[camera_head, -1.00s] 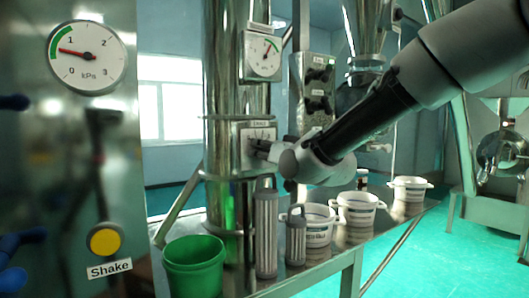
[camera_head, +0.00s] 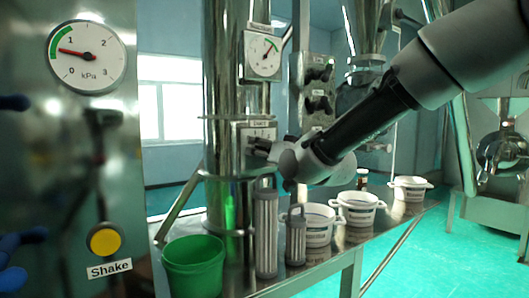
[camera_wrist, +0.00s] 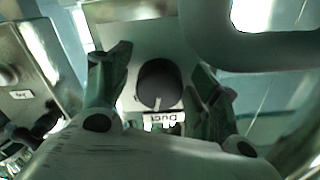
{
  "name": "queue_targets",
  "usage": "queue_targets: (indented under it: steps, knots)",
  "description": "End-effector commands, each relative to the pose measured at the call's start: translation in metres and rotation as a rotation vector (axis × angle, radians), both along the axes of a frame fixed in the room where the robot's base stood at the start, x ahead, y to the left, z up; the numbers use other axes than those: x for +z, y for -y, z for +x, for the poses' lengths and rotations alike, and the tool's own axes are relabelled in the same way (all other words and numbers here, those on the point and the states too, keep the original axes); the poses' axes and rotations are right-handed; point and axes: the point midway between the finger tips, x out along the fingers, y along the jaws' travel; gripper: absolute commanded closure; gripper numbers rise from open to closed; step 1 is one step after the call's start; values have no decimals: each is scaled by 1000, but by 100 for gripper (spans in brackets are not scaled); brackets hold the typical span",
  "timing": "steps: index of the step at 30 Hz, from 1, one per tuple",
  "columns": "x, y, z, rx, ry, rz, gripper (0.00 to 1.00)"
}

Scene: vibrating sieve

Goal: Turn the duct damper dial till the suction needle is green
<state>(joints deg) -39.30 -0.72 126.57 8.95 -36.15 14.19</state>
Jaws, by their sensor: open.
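The duct damper dial (camera_wrist: 158,85) is a round black knob with a pale pointer line, on a pale plate marked "Duct". In the head view its plate (camera_head: 260,131) is on the steel duct, with the knob mostly hidden by my gripper (camera_head: 259,150). In the wrist view my gripper (camera_wrist: 160,90) is open, one finger on each side of the knob. A gap shows beside each finger; contact is not clear. A small gauge (camera_head: 263,55) above has a green arc at upper right, and its needle points up right. Its label is too small to read.
A large kPa gauge (camera_head: 87,53) with its red needle pointing left and a yellow Shake button (camera_head: 105,240) are on the left panel. A green bucket (camera_head: 193,268), metal cylinders (camera_head: 266,235) and white tubs (camera_head: 357,209) stand below my arm.

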Motion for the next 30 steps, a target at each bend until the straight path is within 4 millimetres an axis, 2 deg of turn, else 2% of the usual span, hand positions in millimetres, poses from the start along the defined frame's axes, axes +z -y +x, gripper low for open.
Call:
queue_targets:
  steps: [5,15,19,24,30]
  knots:
    - [0,6,-9,0,0,0,39]
    - [1,46,-69,1,2,2,39]
    - [1,59,-87,1,1,2,39]
    - [0,66,-98,0,1,1,39]
    - [-1,67,-100,0,-1,-1,39]
